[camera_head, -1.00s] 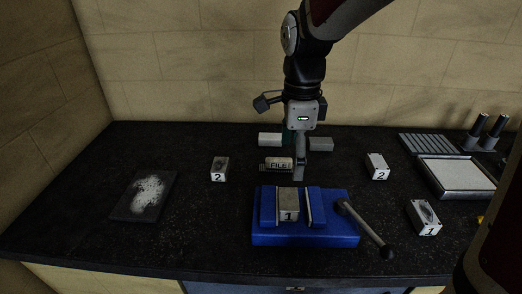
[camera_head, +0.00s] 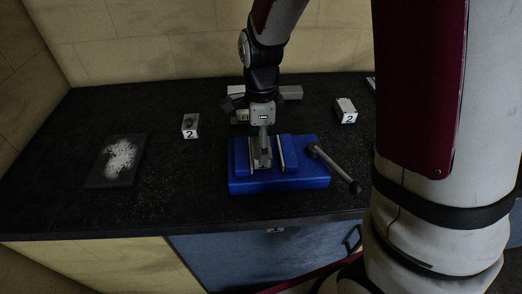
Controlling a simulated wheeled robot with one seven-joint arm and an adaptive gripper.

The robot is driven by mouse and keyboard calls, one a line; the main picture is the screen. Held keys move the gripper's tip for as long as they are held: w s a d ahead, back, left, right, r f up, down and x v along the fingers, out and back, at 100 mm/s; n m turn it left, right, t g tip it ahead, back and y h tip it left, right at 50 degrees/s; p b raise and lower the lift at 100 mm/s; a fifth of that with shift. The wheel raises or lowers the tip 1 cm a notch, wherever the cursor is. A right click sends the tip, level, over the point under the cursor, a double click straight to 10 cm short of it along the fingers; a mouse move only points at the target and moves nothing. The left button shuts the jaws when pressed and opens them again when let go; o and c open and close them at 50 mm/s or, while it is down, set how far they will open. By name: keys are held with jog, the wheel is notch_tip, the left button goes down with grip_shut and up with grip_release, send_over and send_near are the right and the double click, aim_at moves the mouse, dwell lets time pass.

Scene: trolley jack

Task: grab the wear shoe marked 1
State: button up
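A small light block (camera_head: 255,163) sits between the jaws of the blue vise (camera_head: 300,183). It carried a 1 in the earlier picture, but its label is not readable now. My gripper (camera_head: 263,148) points down over the block, its fingers at or just above it. The fingers hide part of the block. I cannot tell whether they are closed on it. The second block marked 1, seen earlier at the right, is out of sight behind my arm.
The vise handle (camera_head: 333,168) sticks out to the right. Blocks marked 2 stand at left (camera_head: 190,126) and right (camera_head: 345,111). A dark plate with white powder (camera_head: 118,160) lies at left. A file block (camera_head: 240,116) is partly hidden. My arm covers the right side.

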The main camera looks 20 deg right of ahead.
jog(key=shift+f, duration=1.15)
jog(key=c, duration=1.7)
jog(key=shift+r, duration=0.1)
jog(key=c, duration=0.3)
jog(key=shift+c, duration=0.2)
